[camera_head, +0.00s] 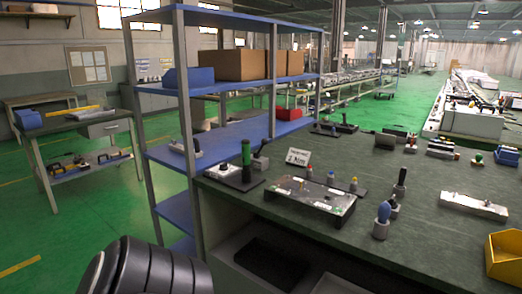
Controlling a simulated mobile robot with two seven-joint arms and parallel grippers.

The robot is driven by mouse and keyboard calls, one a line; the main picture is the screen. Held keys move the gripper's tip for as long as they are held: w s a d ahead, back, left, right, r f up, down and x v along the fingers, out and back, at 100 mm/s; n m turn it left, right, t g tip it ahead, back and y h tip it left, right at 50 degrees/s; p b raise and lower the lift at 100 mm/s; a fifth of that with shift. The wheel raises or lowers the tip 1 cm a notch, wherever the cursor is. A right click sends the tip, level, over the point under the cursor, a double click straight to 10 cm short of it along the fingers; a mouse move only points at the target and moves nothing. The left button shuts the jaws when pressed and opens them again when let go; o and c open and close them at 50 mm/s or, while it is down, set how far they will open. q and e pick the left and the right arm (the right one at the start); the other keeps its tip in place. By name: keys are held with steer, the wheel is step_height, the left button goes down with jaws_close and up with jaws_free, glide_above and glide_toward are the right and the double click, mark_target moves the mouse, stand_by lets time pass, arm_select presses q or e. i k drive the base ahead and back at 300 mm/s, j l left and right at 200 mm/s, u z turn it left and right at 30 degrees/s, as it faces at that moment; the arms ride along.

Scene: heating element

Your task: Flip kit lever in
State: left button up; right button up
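A flat metal fixture (308,199) with small coloured knobs lies near the front edge of the dark green worktable (430,231). Left of it, a dark base plate carries an upright black handle with a green top (246,160) and a small grey block. I cannot tell which part is the kit lever, or whether it is in or out. A black ribbed part of my own body shows at the bottom left. Neither of my grippers is in view.
A blue shelf rack (234,130) with cardboard boxes (232,65) stands at the left end of the table. A small sign (297,156) stands behind the fixture. A blue-topped knob (383,214), a metal bar (473,205) and a yellow bin (504,256) are to the right.

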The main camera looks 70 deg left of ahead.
mark_target(262, 146)
steer(key=u, duration=2.2)
steer(key=i+j, duration=0.35)
steer(key=i+j+z, duration=0.15)
steer(key=i+j, duration=0.15)
steer(key=j, duration=0.2)
steer(key=i+j, duration=0.35)
steer(key=j, duration=0.15)
steer(key=i+j+z, duration=0.1)
steer(key=i+j, duration=0.2)
steer(key=j, duration=0.15)
